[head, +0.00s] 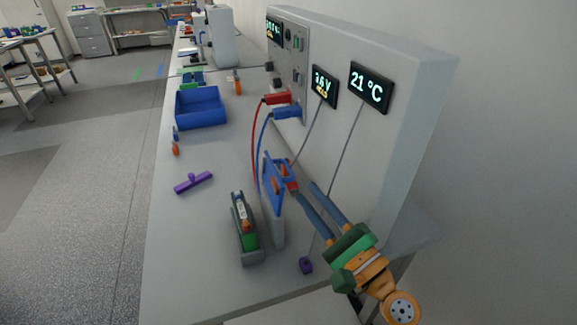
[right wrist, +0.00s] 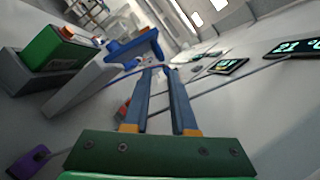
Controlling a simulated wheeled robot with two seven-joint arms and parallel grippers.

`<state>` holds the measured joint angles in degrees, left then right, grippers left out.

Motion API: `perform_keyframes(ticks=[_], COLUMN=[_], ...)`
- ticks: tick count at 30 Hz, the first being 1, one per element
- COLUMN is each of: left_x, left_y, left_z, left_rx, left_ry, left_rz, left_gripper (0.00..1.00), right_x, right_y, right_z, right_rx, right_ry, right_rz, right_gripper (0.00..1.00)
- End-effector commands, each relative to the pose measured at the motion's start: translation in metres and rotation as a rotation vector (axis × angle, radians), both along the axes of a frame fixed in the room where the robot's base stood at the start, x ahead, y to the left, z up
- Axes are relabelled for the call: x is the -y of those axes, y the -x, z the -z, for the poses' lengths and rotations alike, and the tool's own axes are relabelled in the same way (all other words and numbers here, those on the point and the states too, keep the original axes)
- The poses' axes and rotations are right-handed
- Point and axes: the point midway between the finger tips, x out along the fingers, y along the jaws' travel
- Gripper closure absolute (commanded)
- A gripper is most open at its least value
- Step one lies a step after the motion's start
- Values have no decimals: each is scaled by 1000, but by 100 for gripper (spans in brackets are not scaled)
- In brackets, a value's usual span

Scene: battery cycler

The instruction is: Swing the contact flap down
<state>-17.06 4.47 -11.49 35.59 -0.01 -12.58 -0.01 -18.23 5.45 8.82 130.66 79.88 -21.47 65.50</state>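The contact flap (head: 272,185) is a blue panel standing raised above a pale grey upright; it also shows in the right wrist view (right wrist: 135,46). A green battery (head: 249,241) with an orange top sits in a grey holder to its left, also seen in the right wrist view (right wrist: 60,47). My right gripper (head: 306,188) comes from the lower right, its two blue fingers apart with no object visible between them. Its fingertips (right wrist: 159,70) are close to the flap's right side; I cannot tell whether they touch. My left gripper is not in view.
A large grey cycler cabinet (head: 420,85) with displays stands on the right. Red (head: 278,98) and blue (head: 287,112) plugs trail cables down near the flap. A purple T-shaped piece (head: 193,182) and blue tray (head: 200,106) lie leftward. The front-left bench is clear.

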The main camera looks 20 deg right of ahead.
Motion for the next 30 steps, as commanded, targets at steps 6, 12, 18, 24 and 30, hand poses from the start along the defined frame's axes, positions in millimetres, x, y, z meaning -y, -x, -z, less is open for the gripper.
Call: perform_keyframes(ticks=[6,12,18,24,30], left_x=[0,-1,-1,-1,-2], left_y=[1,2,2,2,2], left_z=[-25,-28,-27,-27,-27], left_rx=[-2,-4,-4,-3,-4], left_ry=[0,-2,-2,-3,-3], left_rz=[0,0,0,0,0], left_gripper=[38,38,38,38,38], right_x=[-14,-20,-20,-20,-20], right_y=[-40,-59,-60,-59,-59], right_z=[-17,-18,-16,-16,-16], right_rx=[1,-1,-2,-1,-1], right_ry=[-1,4,5,6,6], right_rz=[-2,-1,-1,-1,-1], right_gripper=[75,75,75,100,100])
